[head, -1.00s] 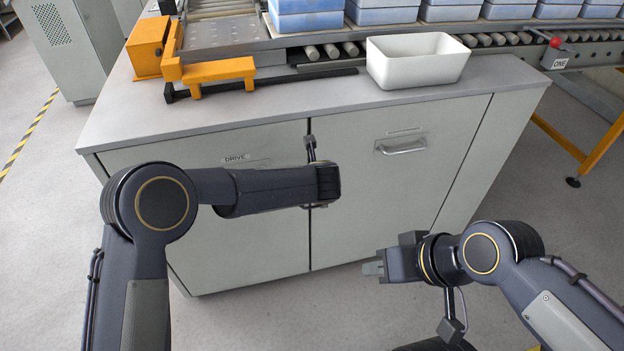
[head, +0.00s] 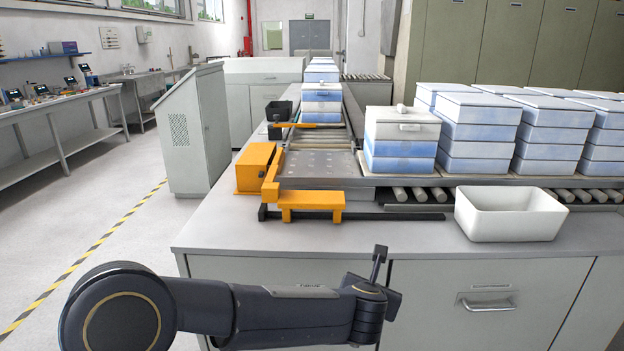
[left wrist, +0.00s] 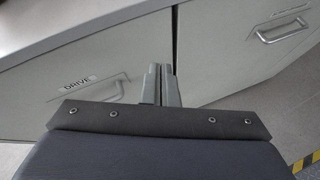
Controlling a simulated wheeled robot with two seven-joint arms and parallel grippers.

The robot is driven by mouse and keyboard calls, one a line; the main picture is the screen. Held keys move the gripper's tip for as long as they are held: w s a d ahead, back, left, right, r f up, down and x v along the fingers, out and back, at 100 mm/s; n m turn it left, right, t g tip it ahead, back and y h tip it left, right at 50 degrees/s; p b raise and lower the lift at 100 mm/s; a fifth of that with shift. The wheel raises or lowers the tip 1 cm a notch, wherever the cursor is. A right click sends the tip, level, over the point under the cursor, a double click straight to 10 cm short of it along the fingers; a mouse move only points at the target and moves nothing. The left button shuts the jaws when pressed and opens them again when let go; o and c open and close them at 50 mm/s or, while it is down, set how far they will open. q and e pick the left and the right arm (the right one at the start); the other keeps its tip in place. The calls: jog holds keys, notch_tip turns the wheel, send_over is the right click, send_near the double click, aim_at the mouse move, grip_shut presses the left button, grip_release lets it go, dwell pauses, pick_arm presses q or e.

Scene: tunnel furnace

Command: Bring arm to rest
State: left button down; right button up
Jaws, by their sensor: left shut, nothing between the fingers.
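My left arm comes in at the bottom left of the head view and reaches right, in front of the cabinet doors and below the counter edge. Its fingers are hidden behind the wrist there. In the left wrist view my left gripper (left wrist: 160,82) is shut and empty. Its fingers point toward the gap between the cabinet doors, close to the DRIVE door (left wrist: 85,78). I cannot tell how far they are from it. My right arm and gripper are out of view.
The counter (head: 230,215) stands close in front. It carries a white bin (head: 510,222), an orange pusher (head: 308,202) and a black rail (head: 395,217). Stacked blue-white boxes (head: 480,140) stand on rollers behind. Open floor (head: 95,225) with a striped line lies to the left.

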pick_arm(q)
jog(key=s+a+r+m+h, duration=0.2)
jog(key=s+a+r+m, duration=0.1)
jog(key=a+r+m, duration=0.4)
jog(key=s+a+r+m+h, duration=0.25)
jog(key=a+r+m, duration=0.35)
jog(key=a, duration=0.4)
jog(key=s+a+f+m+g+y, duration=0.2)
jog(key=s+a+f+m, duration=0.35)
jog(key=s, duration=0.25)
jog(key=s+a+f+m+g+y, duration=0.1)
jog(key=s+a+f+m, duration=0.4)
jog(key=s, duration=0.4)
jog(key=s+a+f+m+g+y, duration=0.2)
jog(key=s+a+f+m, duration=0.2)
jog(key=s+a, duration=0.35)
notch_tip(320, 180, up, 14)
jog(key=p, duration=1.4)
jog(key=shift+s+r, duration=0.2)
jog(key=shift+s, duration=0.25)
jog(key=shift+m, duration=0.25)
